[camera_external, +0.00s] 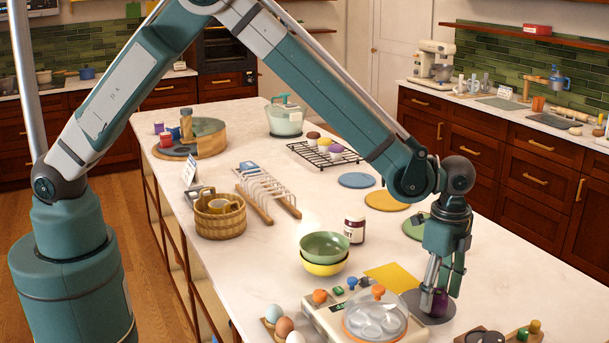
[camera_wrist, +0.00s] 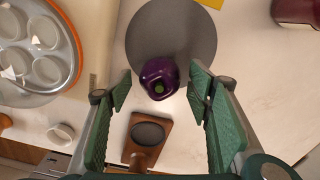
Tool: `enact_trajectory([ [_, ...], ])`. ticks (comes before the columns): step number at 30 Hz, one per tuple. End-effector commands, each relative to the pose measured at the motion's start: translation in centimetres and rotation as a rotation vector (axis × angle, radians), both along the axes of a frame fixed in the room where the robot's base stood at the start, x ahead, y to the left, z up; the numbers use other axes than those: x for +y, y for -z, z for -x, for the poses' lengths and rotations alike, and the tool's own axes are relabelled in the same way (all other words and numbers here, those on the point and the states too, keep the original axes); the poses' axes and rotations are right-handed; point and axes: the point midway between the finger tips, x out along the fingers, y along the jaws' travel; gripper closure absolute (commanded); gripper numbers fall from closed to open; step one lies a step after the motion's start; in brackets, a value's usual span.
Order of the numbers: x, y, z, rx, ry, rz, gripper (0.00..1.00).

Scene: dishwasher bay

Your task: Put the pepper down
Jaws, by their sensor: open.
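The purple pepper (camera_wrist: 158,77) sits on a dark grey round mat (camera_wrist: 172,30), near the mat's lower edge in the wrist view, with its green stem end facing the camera. My gripper (camera_wrist: 159,88) is open, with one finger on each side of the pepper and visible gaps between. In the external view my gripper (camera_external: 438,290) points down over the grey mat (camera_external: 424,318) near the right front of the counter. The pepper (camera_external: 440,303) is partly hidden behind the fingers there.
An egg cooker with a clear lid (camera_external: 375,316) stands close to the left of the mat. A wooden piece with a dark disc (camera_wrist: 149,134) lies near the pepper. A yellow square (camera_external: 391,276), stacked bowls (camera_external: 325,250) and a dark jar (camera_external: 354,229) are farther back.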

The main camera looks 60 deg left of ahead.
Motion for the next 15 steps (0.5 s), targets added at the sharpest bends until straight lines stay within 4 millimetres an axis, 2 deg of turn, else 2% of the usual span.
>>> enact_trajectory([
  [15, 0.0, -7.5, 0.0, 0.000, 0.000, 0.000, 0.49],
])
